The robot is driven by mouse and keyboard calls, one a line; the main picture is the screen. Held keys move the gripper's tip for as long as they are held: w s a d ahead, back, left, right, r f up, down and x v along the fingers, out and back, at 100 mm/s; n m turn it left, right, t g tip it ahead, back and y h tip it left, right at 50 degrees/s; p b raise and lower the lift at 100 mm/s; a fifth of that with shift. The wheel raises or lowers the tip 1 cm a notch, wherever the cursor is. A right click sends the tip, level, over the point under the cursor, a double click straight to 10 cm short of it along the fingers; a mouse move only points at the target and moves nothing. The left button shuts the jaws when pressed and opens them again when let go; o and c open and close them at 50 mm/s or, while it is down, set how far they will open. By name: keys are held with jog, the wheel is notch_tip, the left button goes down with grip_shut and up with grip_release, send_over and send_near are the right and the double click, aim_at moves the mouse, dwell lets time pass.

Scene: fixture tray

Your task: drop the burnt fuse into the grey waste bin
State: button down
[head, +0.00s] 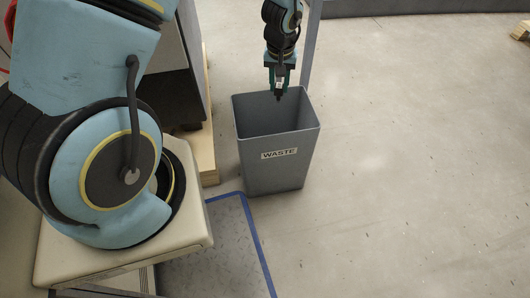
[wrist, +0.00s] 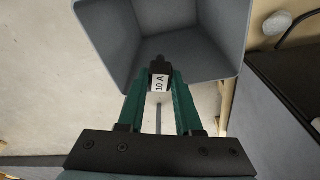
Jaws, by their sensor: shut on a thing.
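My gripper (head: 279,90) is above the open top of the grey waste bin (head: 273,172), which stands on the floor with a WASTE label on its front. In the wrist view, the green fingers of my gripper (wrist: 160,88) are shut on the fuse (wrist: 160,82), a small dark piece with a white label reading 10 A. The fuse points toward the inside of the bin (wrist: 165,30). In the head view the fuse (head: 279,95) is a small dark tip below the fingers, over the bin opening.
A grey floor mat with a blue edge (head: 256,245) lies in front of the bin. A grey post rises behind the bin, and a wooden-based cabinet stands to its left. The concrete floor (head: 420,170) to the right is clear.

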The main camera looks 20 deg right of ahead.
aim_at(279, 95)
jog(key=shift+f+b, duration=2.4)
jog(key=shift+f, duration=0.6)
jog(key=c, duration=0.5)
grip_release()
jog(key=shift+r, duration=0.15)
jog(key=r+p, duration=0.4)
jog(key=r, duration=0.1)
jog(key=s+r+p, duration=0.1)
jog(key=r+p, duration=0.1)
jog(key=shift+a+r, duration=0.15)
jog(key=shift+a, duration=0.1)
jog(key=shift+d, duration=0.1)
